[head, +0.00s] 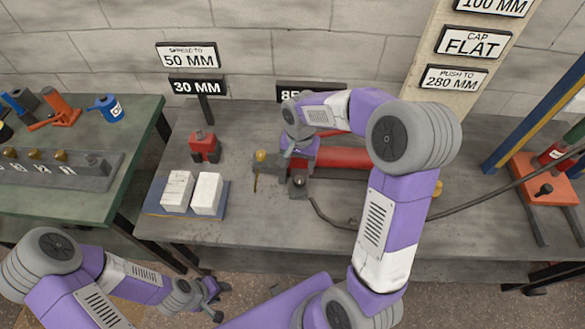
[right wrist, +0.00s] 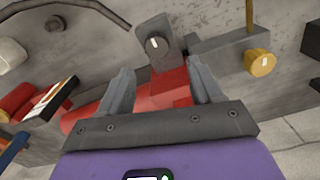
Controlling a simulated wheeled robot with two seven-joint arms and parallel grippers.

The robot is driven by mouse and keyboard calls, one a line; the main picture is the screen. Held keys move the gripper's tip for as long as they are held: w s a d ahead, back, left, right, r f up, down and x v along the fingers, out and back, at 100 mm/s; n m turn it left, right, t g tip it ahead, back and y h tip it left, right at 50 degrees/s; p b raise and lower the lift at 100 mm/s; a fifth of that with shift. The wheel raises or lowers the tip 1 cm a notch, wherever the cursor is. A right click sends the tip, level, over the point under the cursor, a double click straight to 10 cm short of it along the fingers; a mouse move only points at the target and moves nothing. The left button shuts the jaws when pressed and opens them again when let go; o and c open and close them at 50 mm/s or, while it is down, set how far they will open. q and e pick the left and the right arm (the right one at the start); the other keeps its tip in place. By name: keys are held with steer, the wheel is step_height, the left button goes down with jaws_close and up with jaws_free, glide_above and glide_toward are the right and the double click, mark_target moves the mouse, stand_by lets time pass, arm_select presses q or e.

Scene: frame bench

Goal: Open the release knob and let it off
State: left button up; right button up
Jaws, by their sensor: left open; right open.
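A dark round knob with a white pointer mark (right wrist: 156,45) sits on a grey block at the end of a red cylinder (right wrist: 98,108). In the head view this dark knob (head: 298,180) is just in front of my right gripper (head: 299,163). A brass knob with a white mark (right wrist: 262,63) is beside it; it also shows in the head view (head: 261,156). Which one is the release knob is not labelled. My right gripper (right wrist: 160,66) is open and empty, its fingers either side of the dark knob, apart from it. My left gripper (head: 212,299) is open, low beside the bench.
The grey bench (head: 255,225) carries a red jack (head: 204,146) and white blocks (head: 207,194) on a blue plate. A dark hose (head: 480,197) runs right to a red-orange unit (head: 545,190). A green table (head: 70,200) stands left. Signs stand behind.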

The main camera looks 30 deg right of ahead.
mark_target(299, 179)
steer(key=f, duration=0.2)
steer(key=f+b, duration=0.1)
steer(key=f, duration=0.1)
steer(key=f+b, duration=0.1)
steer(key=f, duration=0.2)
steer(key=shift+s, duration=0.3)
steer(key=c, duration=1.1)
steer(key=shift+o, duration=0.2)
